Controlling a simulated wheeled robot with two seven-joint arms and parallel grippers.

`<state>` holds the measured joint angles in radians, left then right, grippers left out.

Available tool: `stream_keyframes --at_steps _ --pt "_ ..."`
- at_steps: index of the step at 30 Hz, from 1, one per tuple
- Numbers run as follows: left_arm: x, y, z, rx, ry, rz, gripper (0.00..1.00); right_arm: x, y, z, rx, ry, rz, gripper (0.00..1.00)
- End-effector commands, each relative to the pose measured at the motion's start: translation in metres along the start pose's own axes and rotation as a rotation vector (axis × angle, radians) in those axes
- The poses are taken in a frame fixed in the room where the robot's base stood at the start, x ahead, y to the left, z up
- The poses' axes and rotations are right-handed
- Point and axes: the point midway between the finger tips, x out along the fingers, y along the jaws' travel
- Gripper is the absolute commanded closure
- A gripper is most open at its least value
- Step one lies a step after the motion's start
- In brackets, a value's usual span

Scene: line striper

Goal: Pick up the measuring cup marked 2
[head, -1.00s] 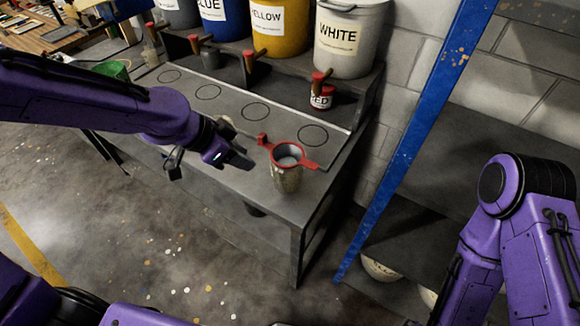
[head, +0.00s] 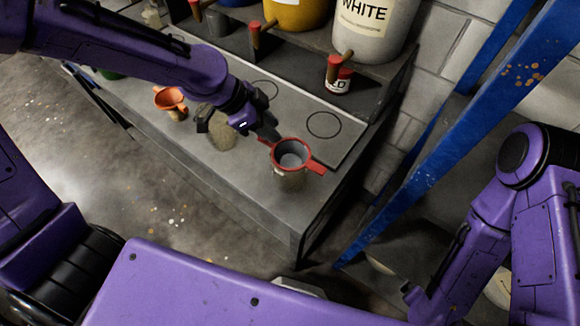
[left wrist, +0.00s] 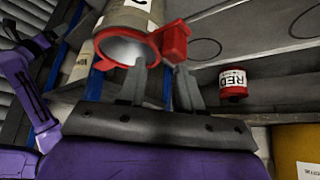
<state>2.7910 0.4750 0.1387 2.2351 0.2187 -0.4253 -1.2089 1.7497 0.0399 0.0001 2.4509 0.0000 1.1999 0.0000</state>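The cup (head: 289,178) stands upright near the right front of the grey bench, with a red rim and red lugs on opposite sides. In the left wrist view the pale cup (left wrist: 132,18) has a dark mark, apparently a 2, cut by the top edge. Its red handle (left wrist: 173,42) lies just beyond my fingertips. My left gripper (head: 268,131) is at the cup's upper left side. In the left wrist view its fingers (left wrist: 164,82) are apart with nothing clearly between them. My right arm is at the right; its fingers cannot be made out.
An orange-rimmed vessel (head: 170,99) and a rough grey-beige container (head: 221,130) stand left of the cup. A small RED pot (head: 338,76) and the WHITE bucket (head: 368,25) are behind. A blue post (head: 450,125) rises at right. The bench front (head: 270,225) is clear.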

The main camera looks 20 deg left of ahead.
Motion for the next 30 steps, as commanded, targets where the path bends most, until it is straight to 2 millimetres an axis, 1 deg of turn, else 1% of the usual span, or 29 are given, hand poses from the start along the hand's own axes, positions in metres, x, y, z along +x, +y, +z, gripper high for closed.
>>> stream_keyframes --at_steps 4,7,10,13,19,20,21,22,23,30 --pt "0.017 0.001 0.0 0.0 -0.006 0.006 0.66 -0.008 0.001 -0.004 0.0 0.001 0.0 0.0" --pt "0.033 0.001 0.001 -0.003 -0.007 0.006 0.66 -0.014 0.001 -0.006 0.001 0.001 -0.001 0.0" --pt "0.048 0.0 0.003 0.0 -0.007 0.004 0.66 -0.015 0.001 -0.007 0.001 0.001 -0.001 0.0" --pt "0.055 0.0 0.003 0.001 -0.005 0.002 0.66 -0.016 0.001 -0.007 0.0 0.001 -0.001 0.0" --pt "0.055 0.0 0.003 0.001 -0.003 0.0 0.66 -0.015 0.001 -0.007 0.0 0.001 0.0 0.0" --pt "0.055 0.0 0.002 0.001 -0.003 0.0 0.75 -0.015 0.001 -0.007 0.0 0.001 0.0 0.0" --pt "0.055 0.0 0.002 0.0 -0.003 0.0 0.88 -0.015 0.001 -0.007 0.0 0.001 0.0 0.0" --pt "0.055 0.0 0.002 0.0 -0.002 0.0 0.98 -0.015 0.001 -0.007 0.0 0.001 0.0 0.0" --pt "0.055 0.0 0.002 0.0 -0.002 0.0 1.0 -0.015 0.001 -0.007 0.0 0.001 0.0 0.0" --pt "0.054 0.0 0.002 0.001 -0.002 0.0 1.0 -0.015 0.001 -0.007 0.0 0.001 0.0 0.0"
